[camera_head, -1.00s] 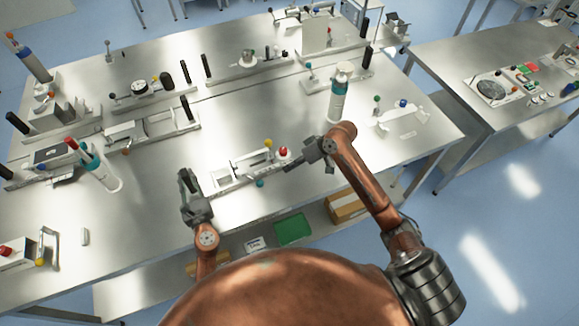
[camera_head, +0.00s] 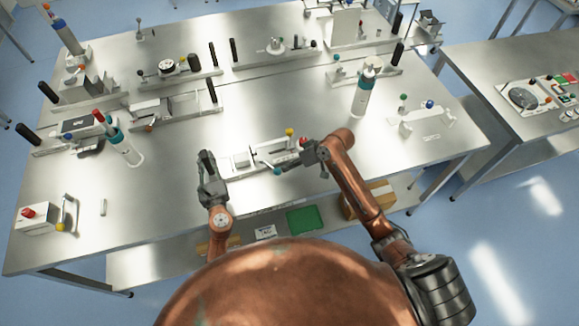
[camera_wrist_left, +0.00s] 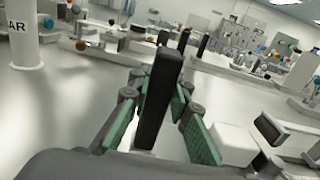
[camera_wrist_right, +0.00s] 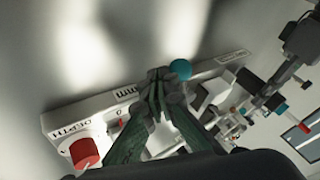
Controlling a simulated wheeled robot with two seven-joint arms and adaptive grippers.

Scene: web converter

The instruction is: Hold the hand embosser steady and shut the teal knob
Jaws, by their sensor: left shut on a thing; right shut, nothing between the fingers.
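The hand embosser (camera_head: 240,163) is a long pale unit near the front edge of the table, with a yellow ball (camera_head: 289,132), a red knob (camera_head: 303,141) and the teal knob (camera_head: 277,171) on its front side. My left gripper (camera_head: 206,166) is shut on the black upright handle (camera_wrist_left: 160,95) at the embosser's left end. My right gripper (camera_head: 284,168) is shut and empty, its fingertips right beside the teal knob. In the right wrist view the teal knob (camera_wrist_right: 180,69) shows just past the fingertips (camera_wrist_right: 158,78); contact cannot be told. The red knob (camera_wrist_right: 84,152) is at lower left there.
A white-and-teal bottle (camera_head: 361,95) stands behind my right gripper. A small stand with green and blue balls (camera_head: 421,122) is at right. A holder with a teal-and-red bottle (camera_head: 122,143) is at left. Several other devices line the back. Table between them is clear.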

